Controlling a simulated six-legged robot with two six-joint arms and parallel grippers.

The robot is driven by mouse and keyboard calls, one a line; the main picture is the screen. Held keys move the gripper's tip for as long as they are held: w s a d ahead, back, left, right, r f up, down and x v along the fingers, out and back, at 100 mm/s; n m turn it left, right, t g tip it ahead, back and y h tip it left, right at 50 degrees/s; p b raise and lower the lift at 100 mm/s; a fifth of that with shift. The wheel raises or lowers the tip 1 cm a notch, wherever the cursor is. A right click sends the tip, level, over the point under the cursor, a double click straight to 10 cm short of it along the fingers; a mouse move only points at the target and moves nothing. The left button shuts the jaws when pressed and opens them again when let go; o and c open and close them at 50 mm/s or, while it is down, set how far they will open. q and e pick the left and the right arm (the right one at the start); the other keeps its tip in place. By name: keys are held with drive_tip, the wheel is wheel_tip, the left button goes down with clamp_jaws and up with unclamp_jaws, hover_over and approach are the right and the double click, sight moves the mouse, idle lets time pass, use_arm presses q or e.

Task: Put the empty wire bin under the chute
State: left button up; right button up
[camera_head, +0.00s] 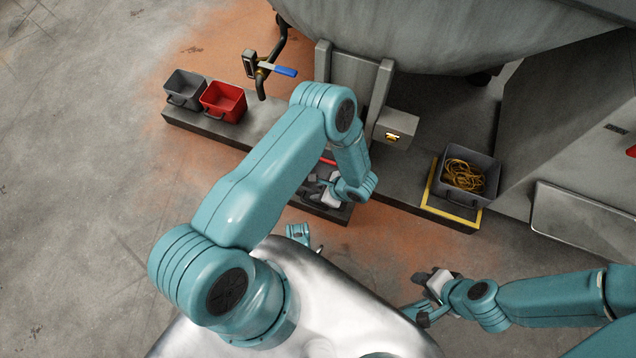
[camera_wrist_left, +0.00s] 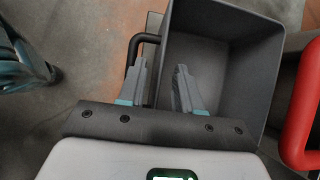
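My left gripper (camera_head: 328,190) is low in front of the machine, partly hidden by its own wrist. In the left wrist view its two fingers (camera_wrist_left: 160,88) stand apart at the handle side of an empty grey bin (camera_wrist_left: 222,65). The bin has a black handle (camera_wrist_left: 133,48). I cannot tell whether the fingers touch it. My right gripper (camera_head: 428,288) is at the lower right, away from the bins; its fingers are too small to read. Another grey bin (camera_head: 487,162) holds yellow wire (camera_head: 463,175) in a yellow-edged spot (camera_head: 450,213). Two grey upright plates (camera_head: 375,100), possibly the chute, stand under the machine.
A grey bin (camera_head: 185,88) and a red bin (camera_head: 223,101) stand on a low ledge (camera_head: 205,127) at the left. A blue-handled valve (camera_head: 275,70) hangs nearby. A red bar (camera_wrist_left: 303,110) is close to the gripper's right. The floor (camera_head: 75,180) at the left is clear.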

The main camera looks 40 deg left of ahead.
use_arm(q)
drive_tip(key=s+p+v, duration=0.1)
drive_tip(key=p+v, duration=0.2)
drive_tip(key=v, duration=0.7)
drive_tip(key=s+d+r+n+g+h, duration=0.3)
drive_tip(key=s+d+n+h, duration=0.35)
drive_tip(key=s, duration=0.35)
drive_tip(key=r+n+t+h, duration=0.1)
drive_tip(key=n, duration=0.2)
drive_tip(key=r+n+t+h, duration=0.1)
drive_tip(key=r+n+t, duration=0.1)
drive_tip(key=n, duration=0.2)
drive_tip(key=a+r+n+t+h, duration=0.1)
drive_tip(key=r+n+h, duration=0.1)
drive_tip(key=n, duration=0.2)
drive_tip(key=shift+w+r+t, duration=0.1)
drive_tip(key=shift+r+t, duration=0.05)
drive_tip(key=shift+t, duration=0.25)
